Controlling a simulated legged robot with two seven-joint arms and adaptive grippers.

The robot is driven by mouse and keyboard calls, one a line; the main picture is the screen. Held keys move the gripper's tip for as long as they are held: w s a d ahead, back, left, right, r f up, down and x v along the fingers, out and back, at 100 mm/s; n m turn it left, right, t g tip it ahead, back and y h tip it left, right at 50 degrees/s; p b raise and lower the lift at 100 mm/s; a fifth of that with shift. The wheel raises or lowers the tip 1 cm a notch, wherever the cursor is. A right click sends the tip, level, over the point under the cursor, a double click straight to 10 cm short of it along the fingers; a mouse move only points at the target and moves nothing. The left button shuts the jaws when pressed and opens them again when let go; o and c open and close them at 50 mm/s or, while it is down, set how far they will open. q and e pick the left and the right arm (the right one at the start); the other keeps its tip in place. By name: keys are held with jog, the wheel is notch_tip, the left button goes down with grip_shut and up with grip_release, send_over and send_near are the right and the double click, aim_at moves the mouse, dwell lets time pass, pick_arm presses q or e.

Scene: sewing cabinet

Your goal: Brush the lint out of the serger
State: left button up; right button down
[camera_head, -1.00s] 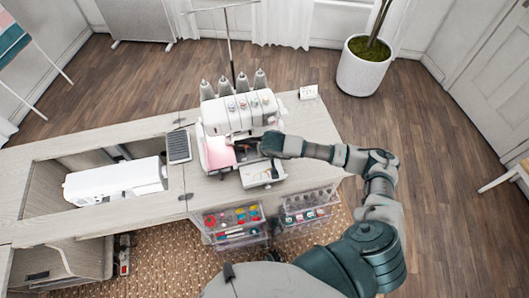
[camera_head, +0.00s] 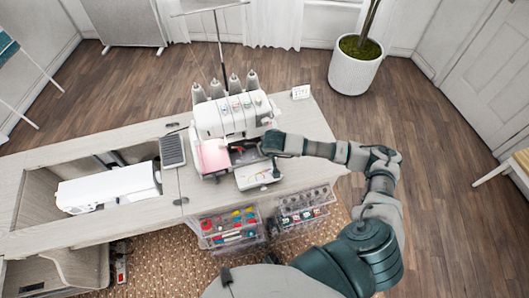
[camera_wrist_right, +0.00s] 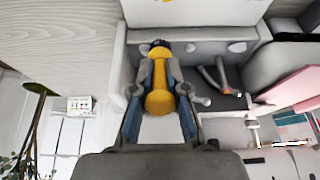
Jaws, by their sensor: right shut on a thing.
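The white serger (camera_head: 232,117) stands on the table with thread cones on top and its front cover (camera_head: 258,177) folded down. My right gripper (camera_wrist_right: 162,75) is shut on a yellow-handled brush (camera_wrist_right: 160,98) with a dark tip. In the head view my right gripper (camera_head: 268,146) is at the serger's open front, and the brush is hard to make out there. In the right wrist view the brush tip is in front of the serger's grey inner wall (camera_wrist_right: 200,33), where pale round spots show. I cannot tell whether these are lint or whether the tip touches. My left gripper is out of view.
Metal parts (camera_wrist_right: 215,82) of the serger lie right of the brush in the wrist view. A white sewing machine (camera_head: 108,188) sits in the table's left recess. A foot pedal (camera_head: 172,151) lies left of the serger. Clear drawers (camera_head: 232,228) stand below the front edge.

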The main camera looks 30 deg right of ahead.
jog(key=shift+s+d, duration=0.2)
jog(key=shift+d, duration=0.85)
jog(key=shift+a, duration=0.15)
jog(key=shift+w+a+b, duration=0.15)
jog(key=shift+a+b, duration=0.1)
jog(key=shift+a, duration=0.25)
jog(key=shift+w+a+b, duration=0.15)
jog(key=shift+a+b, duration=0.05)
jog(key=shift+a, duration=0.3)
jog(key=shift+a, duration=0.1)
jog(key=shift+w+a, duration=0.2)
jog(key=shift+a, duration=0.7)
jog(key=shift+w+a+b, duration=0.2)
jog(key=shift+a+b, duration=0.2)
jog(key=shift+a, duration=0.55)
